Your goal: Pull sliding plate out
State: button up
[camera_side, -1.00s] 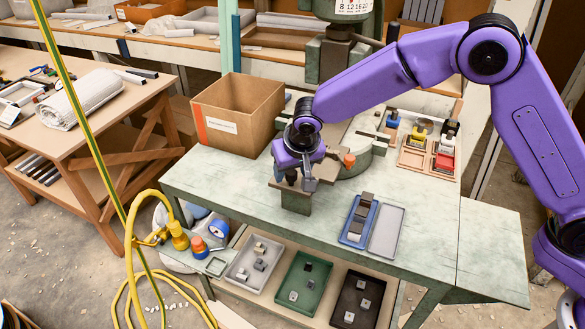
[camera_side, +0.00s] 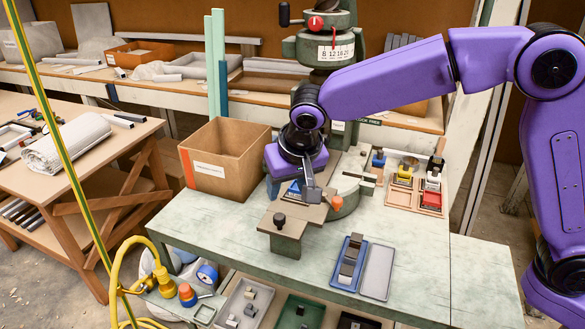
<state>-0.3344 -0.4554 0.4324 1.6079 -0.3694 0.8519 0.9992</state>
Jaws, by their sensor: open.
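The sliding plate (camera_side: 290,227) is a flat brownish plate with a black knob (camera_side: 279,219) near its front end. It sticks out towards the front over a grey-green block of the fly press (camera_side: 285,246). My gripper (camera_side: 312,194) is open, above and behind the knob and apart from it. Its fingers point down close over the rear part of the plate. A small blue piece (camera_side: 294,188) shows beside the fingers. The rear of the plate is partly hidden by my gripper.
A cardboard box (camera_side: 225,160) stands left of the press. An orange knob (camera_side: 337,203) is just right of my gripper. Trays with coloured small parts (camera_side: 415,190) lie to the right. A blue tray (camera_side: 349,262) and a grey tray (camera_side: 377,270) lie in front.

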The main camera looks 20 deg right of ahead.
jog(key=v, duration=0.5)
jog(key=shift+d, duration=0.1)
dwell(0.4)
jog(key=s+d+f+n+g, duration=0.2)
jog(key=s+d+n, duration=0.4)
jog(key=s+d, duration=0.7)
jog(key=s+d+f+n+g, duration=0.2)
jog(key=s+d+f+n, duration=0.2)
jog(key=s+d, duration=1)
jog(key=s+n, duration=0.2)
jog(key=s, duration=0.1)
jog(key=shift+f+n, duration=0.3)
jog(key=shift+f, duration=0.05)
